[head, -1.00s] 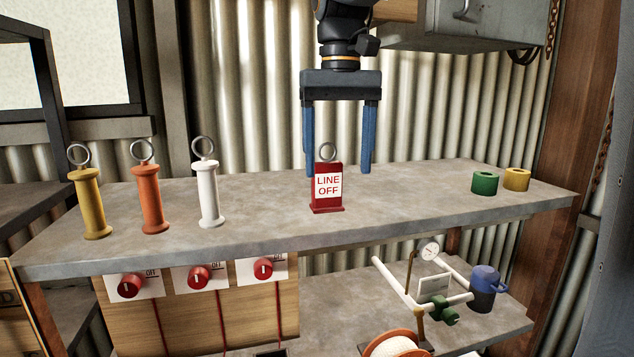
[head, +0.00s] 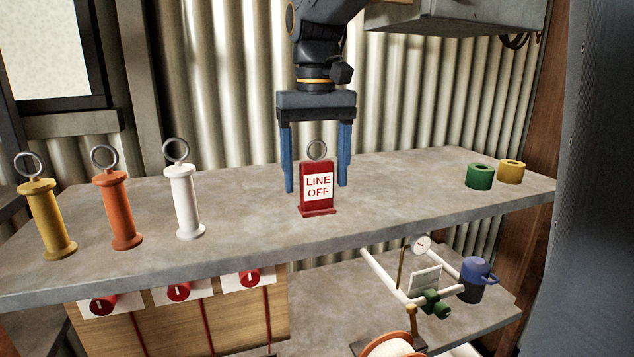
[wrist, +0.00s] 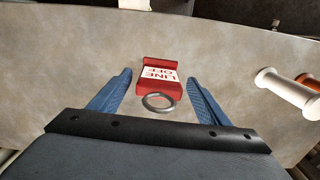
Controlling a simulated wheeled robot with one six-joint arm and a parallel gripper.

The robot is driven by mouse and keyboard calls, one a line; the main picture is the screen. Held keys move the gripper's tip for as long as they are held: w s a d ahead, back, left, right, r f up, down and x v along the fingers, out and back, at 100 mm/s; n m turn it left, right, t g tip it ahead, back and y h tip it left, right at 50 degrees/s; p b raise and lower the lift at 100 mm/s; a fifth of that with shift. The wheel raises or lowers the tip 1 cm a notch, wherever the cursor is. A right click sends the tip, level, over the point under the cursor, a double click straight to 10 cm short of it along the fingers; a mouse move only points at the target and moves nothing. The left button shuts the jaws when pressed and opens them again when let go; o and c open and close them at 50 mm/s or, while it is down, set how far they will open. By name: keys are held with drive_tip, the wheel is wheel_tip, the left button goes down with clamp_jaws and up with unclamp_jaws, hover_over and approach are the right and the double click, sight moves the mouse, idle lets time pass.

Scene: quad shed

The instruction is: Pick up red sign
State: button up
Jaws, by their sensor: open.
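The red sign (head: 318,208) stands upright on the grey shelf, with a white "LINE OFF" label and a metal ring on top. My gripper (head: 317,188) is open and points down, with its blue fingers just behind the sign in the head view, one to each side. In the wrist view, the sign (wrist: 158,76) is ahead of and between the spread fingertips of my gripper (wrist: 160,74), with its ring nearest the palm. The fingers do not appear to touch the sign.
On the shelf (head: 250,222), a white handle (head: 185,203), an orange handle (head: 118,212) and a yellow handle (head: 46,220) stand to the left. A green ring (head: 479,176) and a yellow ring (head: 510,172) sit to the right. Corrugated wall (head: 420,110) stands behind.

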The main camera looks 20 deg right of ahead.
drive_tip(key=shift+f, duration=0.85)
drive_tip(key=shift+c, duration=0.2)
drive_tip(key=c, duration=1.1)
wheel_tip(320, 180, up, 10)
drive_tip(key=shift+b, duration=1.2)
